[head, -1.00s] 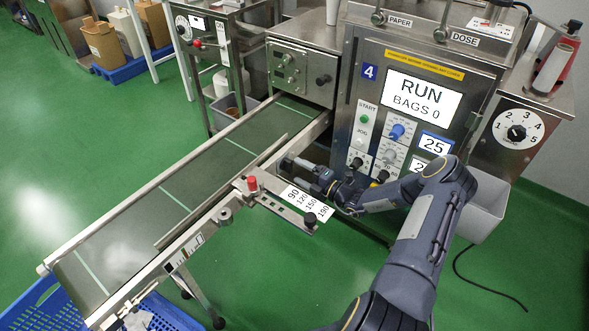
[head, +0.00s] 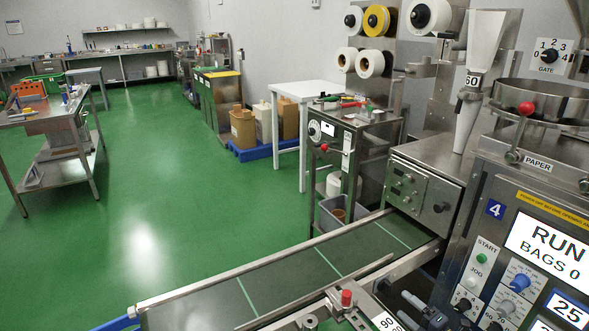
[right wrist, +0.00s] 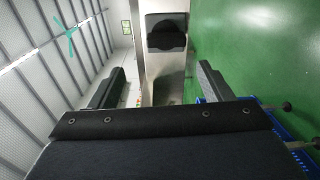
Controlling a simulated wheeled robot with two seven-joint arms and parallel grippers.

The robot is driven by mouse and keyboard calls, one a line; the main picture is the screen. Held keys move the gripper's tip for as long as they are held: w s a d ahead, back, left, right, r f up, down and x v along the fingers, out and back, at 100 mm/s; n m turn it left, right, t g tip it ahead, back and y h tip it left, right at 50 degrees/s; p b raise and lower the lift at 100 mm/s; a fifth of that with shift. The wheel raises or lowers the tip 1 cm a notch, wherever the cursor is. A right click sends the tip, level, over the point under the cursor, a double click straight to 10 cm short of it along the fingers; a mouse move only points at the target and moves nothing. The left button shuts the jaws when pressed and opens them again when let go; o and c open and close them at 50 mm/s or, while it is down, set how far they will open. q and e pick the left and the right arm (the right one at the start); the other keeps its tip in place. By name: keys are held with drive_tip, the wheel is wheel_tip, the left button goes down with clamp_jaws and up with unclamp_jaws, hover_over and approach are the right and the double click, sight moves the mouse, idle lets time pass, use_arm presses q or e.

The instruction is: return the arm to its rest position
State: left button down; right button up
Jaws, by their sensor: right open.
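My right gripper (head: 412,300) shows only in part at the bottom edge of the head view, beside the conveyor's near end and in front of the packing machine (head: 468,257). The rest of my right arm is below the frame. In the right wrist view the two dark fingers stand apart with an empty gap (right wrist: 160,85) between them. Beyond the gap is a pale metal surface with a black part (right wrist: 167,32) on it; I cannot tell what it belongs to. My left gripper is not in view.
The conveyor belt (head: 290,278) runs across the bottom, with a red knob (head: 346,298) on its near rail. The machine display (head: 550,245) reads RUN, BAGS 0. A white table (head: 308,90) and a steel cart (head: 60,120) stand farther back. Green floor is open at left.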

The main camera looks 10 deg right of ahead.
drive_tip(key=s+a+r+n+g+y, duration=0.2)
drive_tip(key=s+a+r+n+g, duration=0.35)
drive_tip(key=a+r+n, duration=0.55)
drive_tip(key=s+a+r+n+g+y, duration=0.1)
drive_tip(key=s+a+r+n+g, duration=0.55)
drive_tip(key=n, duration=0.85)
drive_tip(key=s+a+r+n+t+h, duration=0.1)
drive_tip(key=s+r+n+h, duration=0.2)
drive_tip(key=s+n, duration=0.65)
drive_tip(key=s+a+r+n+h, duration=0.15)
drive_tip(key=s+n+h, duration=0.25)
drive_tip(key=s+n, duration=0.6)
wheel_tip(320, 180, up, 13)
drive_tip(key=w+d+n+p, duration=0.1)
drive_tip(key=p, duration=1.2)
drive_tip(key=shift+r, duration=0.15)
drive_tip(key=shift+w, duration=0.1)
